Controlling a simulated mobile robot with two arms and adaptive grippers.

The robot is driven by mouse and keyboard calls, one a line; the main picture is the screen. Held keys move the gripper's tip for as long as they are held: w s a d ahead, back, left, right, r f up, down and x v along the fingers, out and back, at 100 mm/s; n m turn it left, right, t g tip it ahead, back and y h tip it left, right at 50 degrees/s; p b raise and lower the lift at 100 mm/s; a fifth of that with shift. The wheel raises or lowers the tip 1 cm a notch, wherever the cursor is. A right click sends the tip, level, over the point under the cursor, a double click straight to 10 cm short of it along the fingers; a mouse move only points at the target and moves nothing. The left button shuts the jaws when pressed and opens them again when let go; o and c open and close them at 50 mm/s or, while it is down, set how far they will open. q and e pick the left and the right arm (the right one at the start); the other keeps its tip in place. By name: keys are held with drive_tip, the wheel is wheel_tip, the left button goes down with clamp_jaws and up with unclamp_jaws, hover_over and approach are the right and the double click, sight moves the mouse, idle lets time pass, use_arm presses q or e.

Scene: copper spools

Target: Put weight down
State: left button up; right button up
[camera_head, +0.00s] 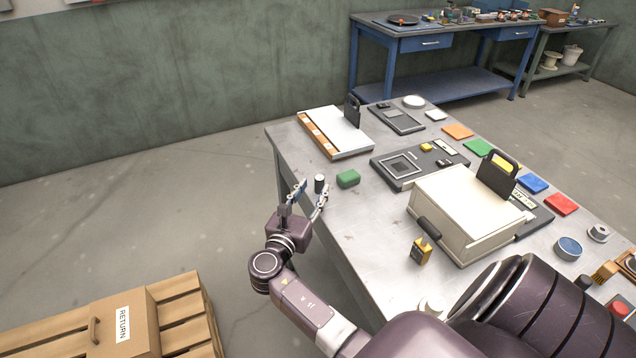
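A small dark cylinder with a light top (319,183), which looks like the weight, stands upright at the table's left edge. The cylinder appears close to the right fingertip, with a gap to the left fingertip. I cannot tell whether a finger touches it. My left gripper is not in view.
A cream box (455,218) and a yellow-black item (421,251) stand on the table. A black device (397,167) and white-topped panel (346,132) lie farther back. A wooden RETURN crate (170,318) is at lower left. Open table lies around the green block.

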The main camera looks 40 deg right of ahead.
drive_tip(key=v, duration=0.6)
drive_tip(key=shift+s+a+b, duration=0.2)
drive_tip(key=shift+a+b, duration=0.1)
drive_tip(key=shift+b, duration=0.05)
